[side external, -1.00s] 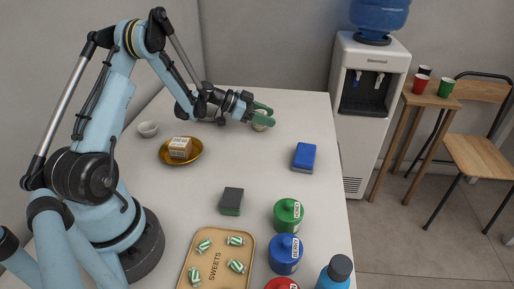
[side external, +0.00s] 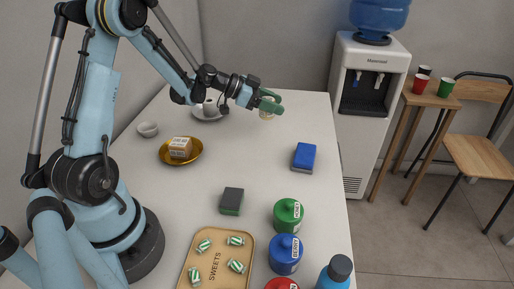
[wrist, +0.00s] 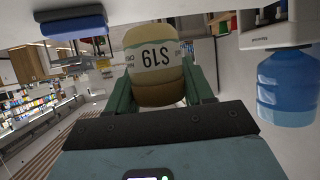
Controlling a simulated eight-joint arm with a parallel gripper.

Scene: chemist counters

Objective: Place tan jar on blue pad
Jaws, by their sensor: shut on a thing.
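My gripper (side external: 268,106) is shut on the tan jar (wrist: 155,65), which has a white label, printed upside down in the wrist view, and a brown lower part. In the side view the jar (side external: 266,115) is mostly hidden by the green fingers and appears held above the far part of the counter. The blue pad (side external: 304,155) lies near the counter's right edge, in front of and to the right of my gripper, with nothing on it. It also shows in the wrist view (wrist: 70,24) at upper left, apart from the jar.
A white dish (side external: 207,114) is behind the arm. A dark green-edged pad (side external: 231,201), a sweets tray (side external: 192,277), and green (side external: 288,216) and blue (side external: 286,254) jars are nearer. Mid-counter is clear.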

